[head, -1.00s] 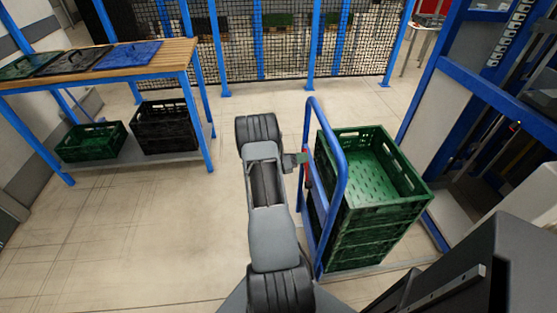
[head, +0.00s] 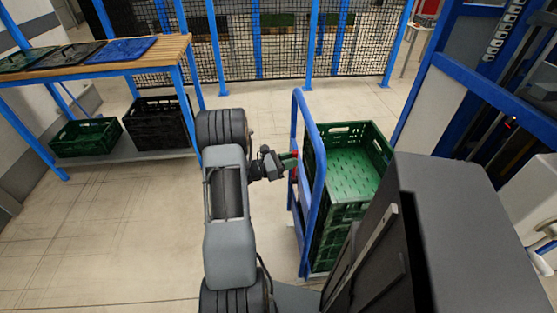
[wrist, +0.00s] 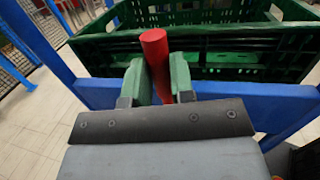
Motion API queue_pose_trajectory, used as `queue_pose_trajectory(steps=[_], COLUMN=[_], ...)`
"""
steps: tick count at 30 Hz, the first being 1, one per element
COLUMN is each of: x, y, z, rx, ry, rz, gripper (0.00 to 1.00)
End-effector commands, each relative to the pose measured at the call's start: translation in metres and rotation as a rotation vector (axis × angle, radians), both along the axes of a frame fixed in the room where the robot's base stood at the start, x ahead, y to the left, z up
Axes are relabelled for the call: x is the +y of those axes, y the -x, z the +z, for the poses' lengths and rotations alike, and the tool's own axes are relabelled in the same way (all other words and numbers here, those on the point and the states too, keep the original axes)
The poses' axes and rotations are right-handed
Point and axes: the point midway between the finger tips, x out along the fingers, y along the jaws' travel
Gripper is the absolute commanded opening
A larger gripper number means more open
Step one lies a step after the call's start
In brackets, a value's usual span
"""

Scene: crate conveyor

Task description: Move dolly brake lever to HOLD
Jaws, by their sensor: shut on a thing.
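The red brake lever (wrist: 155,52) stands between the two green fingers of my gripper (wrist: 158,82) in the wrist view, and the fingers are shut on it. In the head view my gripper (head: 288,160) reaches from the left to the blue handle frame of the dolly (head: 318,165). Only a little red of the lever shows there, at the fingertips. The lever's lower end is hidden behind my gripper in the wrist view. No HOLD marking can be read.
Green crates (head: 350,180) are stacked on the dolly, the top one empty. A wooden-topped table (head: 110,62) with lids stands at the left, crates on its shelf. A mesh fence (head: 270,45) runs behind. The floor between table and dolly is clear.

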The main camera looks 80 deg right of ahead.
Motion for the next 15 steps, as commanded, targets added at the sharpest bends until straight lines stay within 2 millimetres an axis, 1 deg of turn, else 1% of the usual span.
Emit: queue_pose_trajectory(steps=[1, 6, 15], x=[0.0013, 0.003, 0.0039], y=[0.006, 0.0116, 0.012], z=[-0.0012, -0.0011, -0.0013], rx=[-0.003, -0.011, -0.012], ry=[0.007, 0.026, 0.03], rz=[-0.013, -0.024, -0.026], gripper=[0.0, 0.0, 0.0])
